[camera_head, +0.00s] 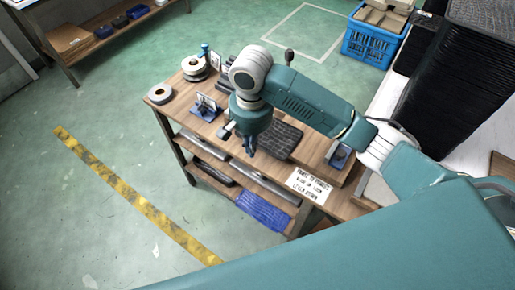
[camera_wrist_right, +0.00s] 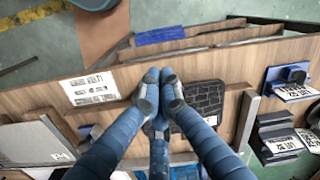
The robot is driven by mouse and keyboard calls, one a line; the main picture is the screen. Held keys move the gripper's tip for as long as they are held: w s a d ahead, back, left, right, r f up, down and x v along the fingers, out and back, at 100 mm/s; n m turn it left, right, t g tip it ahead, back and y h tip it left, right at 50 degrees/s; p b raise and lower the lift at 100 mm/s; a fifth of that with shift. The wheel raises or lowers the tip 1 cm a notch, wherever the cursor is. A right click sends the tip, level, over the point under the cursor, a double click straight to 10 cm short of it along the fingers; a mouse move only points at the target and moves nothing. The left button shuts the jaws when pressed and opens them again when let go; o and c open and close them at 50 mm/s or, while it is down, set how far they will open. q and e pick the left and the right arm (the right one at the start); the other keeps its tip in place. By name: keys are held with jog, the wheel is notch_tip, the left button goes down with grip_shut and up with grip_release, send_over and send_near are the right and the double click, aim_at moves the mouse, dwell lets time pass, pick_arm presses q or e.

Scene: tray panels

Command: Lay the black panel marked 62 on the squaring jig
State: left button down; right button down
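A black panel with a grid texture (camera_head: 283,139) lies on the wooden bench (camera_head: 180,105), just right of my right gripper (camera_head: 249,151). It also shows in the right wrist view (camera_wrist_right: 203,100), partly behind the fingers; I cannot read a 62 on it. My right gripper's fingertips (camera_wrist_right: 160,84) are drawn together with nothing seen between them, above the panel's left edge. A grey bar (camera_wrist_right: 246,120) stands beside the panel; I cannot tell whether it belongs to the squaring jig. My left gripper is out of view.
A lettered white sign (camera_head: 309,186) lies at the bench's front edge. Blue holders with labelled cards (camera_head: 206,108) and tape rolls (camera_head: 159,94) stand to the left. A grey panel (camera_wrist_right: 33,142) lies at the wrist view's left. A tall black stack (camera_head: 455,80) and blue crate (camera_head: 372,42) are farther right.

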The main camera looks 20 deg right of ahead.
aim_at(260, 145)
jog(key=f, duration=0.6)
jog(key=f+p, duration=0.1)
jog(key=f, duration=0.2)
jog(key=shift+d+f, duration=0.1)
jog(key=shift+d, duration=0.2)
jog(key=shift+w+d+r+p, duration=0.1)
jog(key=shift+w+d+p, duration=0.1)
jog(key=shift+w+d, duration=0.3)
jog(key=shift+w+d+r+p, duration=0.1)
jog(key=shift+w+d+p, duration=0.05)
jog(key=shift+w, duration=0.5)
jog(key=shift+w+d+f, duration=0.1)
jog(key=shift+w+d, duration=0.2)
jog(key=shift+w, duration=0.1)
jog(key=shift+w+d, duration=0.55)
jog(key=shift+w, duration=0.3)
jog(key=shift+w+d, duration=0.55)
jog(key=shift+w, duration=0.25)
jog(key=shift+s, duration=0.1)
